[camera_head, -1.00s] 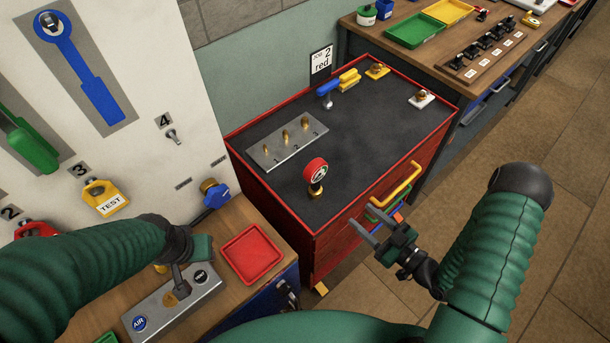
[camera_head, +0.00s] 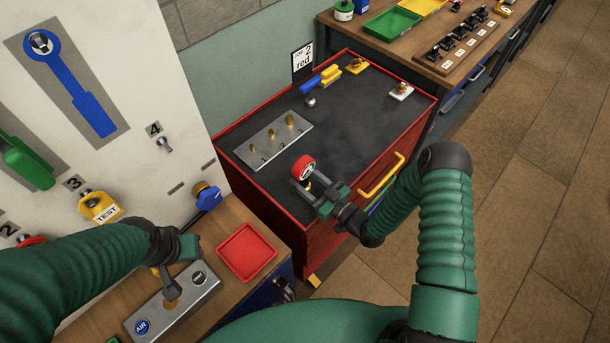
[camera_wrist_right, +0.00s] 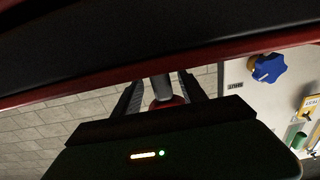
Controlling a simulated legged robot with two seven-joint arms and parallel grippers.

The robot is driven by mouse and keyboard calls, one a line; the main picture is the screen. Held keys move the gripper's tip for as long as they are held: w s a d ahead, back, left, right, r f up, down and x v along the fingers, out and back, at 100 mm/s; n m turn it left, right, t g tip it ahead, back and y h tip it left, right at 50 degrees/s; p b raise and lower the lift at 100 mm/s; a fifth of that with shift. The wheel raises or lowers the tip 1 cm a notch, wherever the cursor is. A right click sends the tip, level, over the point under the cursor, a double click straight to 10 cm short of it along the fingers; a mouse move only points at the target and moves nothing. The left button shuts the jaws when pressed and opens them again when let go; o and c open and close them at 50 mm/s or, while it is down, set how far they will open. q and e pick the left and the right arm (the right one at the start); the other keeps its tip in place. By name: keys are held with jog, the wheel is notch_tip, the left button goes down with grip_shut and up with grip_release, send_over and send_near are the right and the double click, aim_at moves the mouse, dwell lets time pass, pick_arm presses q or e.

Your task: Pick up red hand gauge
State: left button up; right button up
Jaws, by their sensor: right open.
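The red hand gauge (camera_head: 303,164) stands upright on the dark top of the red cart (camera_head: 375,150), near its front edge. Its round face has a red rim, and the brass base is partly hidden by my right gripper (camera_head: 309,188). That gripper is open, low at the gauge's base. In the right wrist view, a grey stem with red below it (camera_wrist_right: 163,90) shows between the two fingers; contact cannot be told. My left gripper (camera_head: 168,272) is above a metal panel (camera_head: 143,318) at lower left; its jaw opening is unclear.
A metal block with brass pegs (camera_head: 273,140) lies left of the gauge. A blue-and-yellow item (camera_head: 322,80) and brass fittings sit at the cart's back. A red tray (camera_head: 247,251) lies on the wooden bench.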

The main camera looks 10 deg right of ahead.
jog(key=shift+w+a, duration=0.15)
jog(key=shift+a, duration=0.3)
jog(key=shift+c, duration=0.3)
jog(key=shift+d, duration=0.4)
jog(key=c, duration=1)
grip_shut()
jog(key=shift+a, duration=0.15)
